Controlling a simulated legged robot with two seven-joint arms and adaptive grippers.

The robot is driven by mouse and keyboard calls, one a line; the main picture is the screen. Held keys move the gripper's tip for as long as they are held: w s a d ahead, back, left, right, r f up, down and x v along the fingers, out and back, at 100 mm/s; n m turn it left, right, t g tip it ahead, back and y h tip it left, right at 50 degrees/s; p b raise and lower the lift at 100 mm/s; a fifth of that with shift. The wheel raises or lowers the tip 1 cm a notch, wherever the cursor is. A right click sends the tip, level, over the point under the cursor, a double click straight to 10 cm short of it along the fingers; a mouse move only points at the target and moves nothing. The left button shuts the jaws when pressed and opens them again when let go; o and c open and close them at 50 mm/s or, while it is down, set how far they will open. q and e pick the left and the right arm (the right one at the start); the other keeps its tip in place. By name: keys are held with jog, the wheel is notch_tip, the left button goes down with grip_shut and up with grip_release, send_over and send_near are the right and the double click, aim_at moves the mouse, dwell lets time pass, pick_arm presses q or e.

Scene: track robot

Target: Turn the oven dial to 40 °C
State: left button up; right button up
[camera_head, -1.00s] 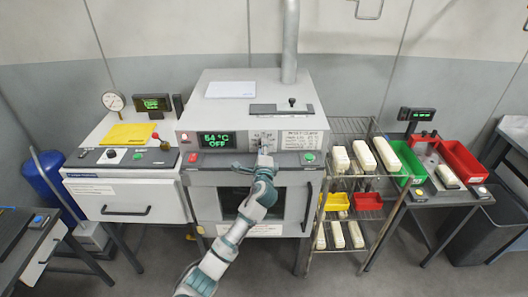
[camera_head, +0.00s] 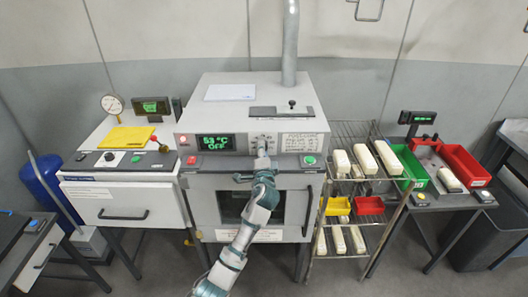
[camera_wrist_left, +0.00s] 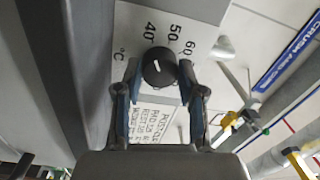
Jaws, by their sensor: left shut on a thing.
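The oven (camera_head: 235,115) stands in the middle of the head view, its green display (camera_head: 215,142) reading 53 °C and OFF. My left gripper (camera_head: 262,150) reaches its front panel right of the display, hiding most of the dial there. In the left wrist view the dial (camera_wrist_left: 159,67) is a round black knob with a short white pointer line. The marks 40, 50 and 60 curve above it, and the line points up and slightly left, roughly toward 40. The fingers of my left gripper (camera_wrist_left: 158,80) are shut on the dial from both sides. My right gripper is out of view.
A red button (camera_head: 191,160) and a green button (camera_head: 310,160) sit on the oven's lower strip. A bench with a drawer (camera_head: 125,205) stands at left. A wire rack (camera_head: 352,130) with pale blocks and coloured bins stands close at right.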

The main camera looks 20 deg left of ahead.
pick_arm(q)
jog(key=shift+f, duration=0.4)
jog(key=o, duration=1.1)
jog(key=shift+a, duration=0.1)
jog(key=shift+o, duration=0.3)
jog(key=shift+r, duration=0.1)
jog(key=v, duration=1.2)
